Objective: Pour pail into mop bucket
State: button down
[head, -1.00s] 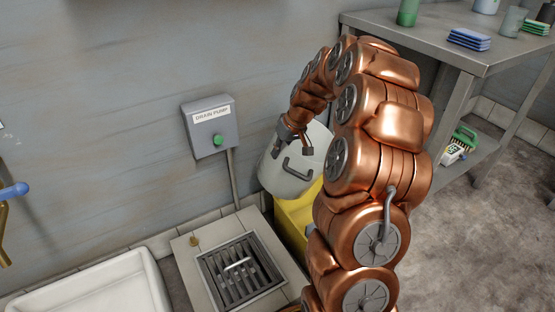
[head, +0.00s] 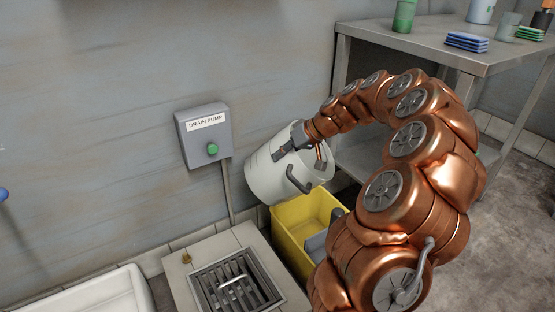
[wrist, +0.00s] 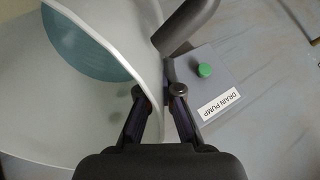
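The pale grey pail (head: 270,175) hangs tilted in the head view, its mouth toward the right and its base toward the left. It is above the yellow mop bucket (head: 290,245), which stands on the floor beside the drain and is partly hidden by my arm. My gripper (head: 305,147) is at the pail's upper rim. In the wrist view, the fingers (wrist: 160,92) are closed on the pail's wall (wrist: 75,115). Teal liquid (wrist: 85,40) shows inside the pail. No stream of liquid is visible.
The drain pump box (head: 204,136) with a green button is on the wall left of the pail. A floor drain grate (head: 236,280) lies left of the mop bucket. A white basin (head: 100,298) is at lower left. A metal table (head: 430,50) with sponges and cups stands at upper right.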

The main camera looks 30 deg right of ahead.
aim_at(316, 184)
jog(key=shift+s+d+f+t+y+b, duration=0.5)
jog(key=shift+s+d+t+y+b, duration=0.3)
jog(key=shift+b, duration=0.9)
jog(key=shift+s+d+f+t+y+b, duration=0.5)
jog(key=shift+s+d+t+y+b, duration=0.35)
jog(key=shift+b, duration=0.8)
jog(key=shift+s+d+f+t+y+b, duration=0.5)
jog(key=shift+s+d+t+y+b, duration=0.3)
jog(key=shift+b, duration=0.9)
jog(key=shift+t+y, duration=0.75)
jog(key=shift+t, duration=0.1)
jog(key=shift+s+d+f, duration=1.25)
jog(key=shift+s+d, duration=0.05)
jog(key=shift+s, duration=0.1)
jog(key=shift+s+d+r+t+y, duration=0.2)
jog(key=shift+s+d+t+y, duration=0.4)
jog(key=shift+s+d, duration=0.4)
jog(key=shift+s+d+r+t+y, duration=0.15)
jog(key=shift+s+d+t+y, duration=0.45)
jog(key=shift+s+d, duration=0.3)
